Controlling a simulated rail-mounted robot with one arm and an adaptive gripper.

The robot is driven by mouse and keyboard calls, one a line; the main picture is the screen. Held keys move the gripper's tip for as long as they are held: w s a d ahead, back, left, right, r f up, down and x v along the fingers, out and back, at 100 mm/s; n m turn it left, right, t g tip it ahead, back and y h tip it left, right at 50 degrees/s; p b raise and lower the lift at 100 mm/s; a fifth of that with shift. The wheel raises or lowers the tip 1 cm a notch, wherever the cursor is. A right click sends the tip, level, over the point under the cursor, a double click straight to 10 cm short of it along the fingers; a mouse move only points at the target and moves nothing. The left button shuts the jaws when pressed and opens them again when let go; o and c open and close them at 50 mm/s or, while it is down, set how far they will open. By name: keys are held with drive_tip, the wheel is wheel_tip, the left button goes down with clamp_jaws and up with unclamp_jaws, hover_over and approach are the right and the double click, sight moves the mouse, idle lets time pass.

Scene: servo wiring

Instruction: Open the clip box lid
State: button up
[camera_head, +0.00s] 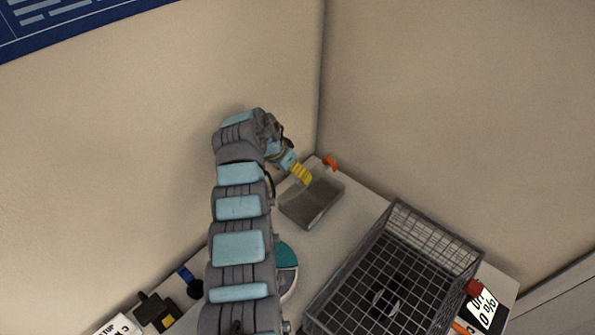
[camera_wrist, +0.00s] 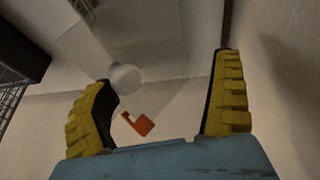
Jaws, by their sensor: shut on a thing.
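The clip box (camera_head: 312,205) is a grey, see-through box on the table near the wall corner. My gripper (camera_head: 303,176), with yellow fingers, is at its far edge, and I cannot see in this view whether the lid is raised. In the wrist view, a clear panel, which looks like the lid (camera_wrist: 160,50), spans between the fingers of my gripper (camera_wrist: 165,70). A pale round knob (camera_wrist: 125,78) shows near the left fingertip. The fingers are wide apart and shut on the lid; the exact contact is hard to see.
A small orange object (camera_head: 330,162) lies behind the box; it also shows in the wrist view (camera_wrist: 138,123). A wire basket (camera_head: 390,285) stands at the front right. A teal and white round item (camera_head: 287,257) is beside my arm. Walls close off the back.

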drive_tip(key=shift+a, duration=0.6)
drive_tip(key=shift+c, duration=0.8)
drive_tip(key=o, duration=0.6)
drive_tip(key=shift+c, duration=1.1)
drive_tip(key=shift+r, duration=0.1)
drive_tip(key=shift+c, duration=0.2)
drive_tip(key=shift+r, duration=0.15)
drive_tip(key=shift+c, duration=0.3)
